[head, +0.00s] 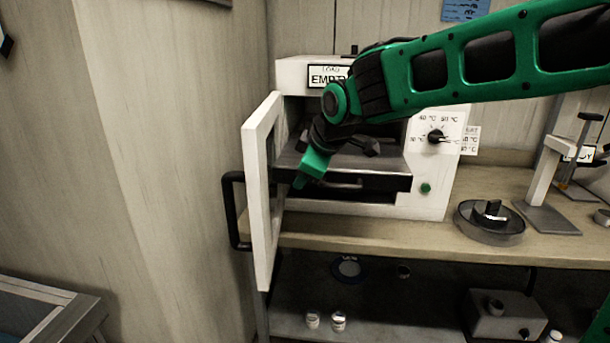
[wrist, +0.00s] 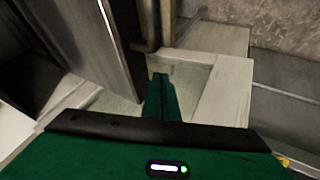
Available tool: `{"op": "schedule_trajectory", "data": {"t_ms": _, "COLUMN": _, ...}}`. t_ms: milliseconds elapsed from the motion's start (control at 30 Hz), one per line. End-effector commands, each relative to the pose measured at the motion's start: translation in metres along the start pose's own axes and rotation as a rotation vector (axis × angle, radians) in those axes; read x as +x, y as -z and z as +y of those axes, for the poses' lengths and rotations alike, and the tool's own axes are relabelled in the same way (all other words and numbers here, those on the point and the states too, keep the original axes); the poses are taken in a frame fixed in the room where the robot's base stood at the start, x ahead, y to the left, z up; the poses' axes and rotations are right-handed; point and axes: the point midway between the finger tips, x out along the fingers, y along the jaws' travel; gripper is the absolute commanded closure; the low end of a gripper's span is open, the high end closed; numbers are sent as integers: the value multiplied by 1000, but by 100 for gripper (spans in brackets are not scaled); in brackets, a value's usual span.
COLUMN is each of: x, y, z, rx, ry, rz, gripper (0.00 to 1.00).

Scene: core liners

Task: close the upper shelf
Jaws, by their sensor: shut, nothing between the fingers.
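The upper shelf (head: 378,183) is a dark tray with a bar handle on its front. In the head view it sticks out of the white oven (head: 425,195) through the open doorway. The oven's white-framed door (head: 262,215) stands swung open on the left. My gripper (head: 301,181) points down at the left end of the shelf front, between the shelf and the door. Its green fingers are together and hold nothing; they also show in the wrist view (wrist: 160,82). I cannot tell whether they touch the shelf. My arm hides part of the oven's opening.
A round dark device (head: 489,222) and a stand (head: 546,190) are on the bench to the right. A wall (head: 170,150) is close on the left.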

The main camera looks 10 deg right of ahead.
Motion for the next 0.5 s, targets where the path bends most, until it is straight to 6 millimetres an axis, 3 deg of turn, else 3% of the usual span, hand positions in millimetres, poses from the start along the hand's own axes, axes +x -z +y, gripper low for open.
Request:
{"op": "schedule_trajectory", "data": {"t_ms": 200, "x": 10, "y": -1, "z": 19, "rx": 1, "ry": 1, "rz": -1, "gripper": 100}}
{"op": "schedule_trajectory", "data": {"t_ms": 500, "x": 12, "y": 0, "z": 24, "rx": 0, "ry": 0, "rz": 0, "gripper": 100}}
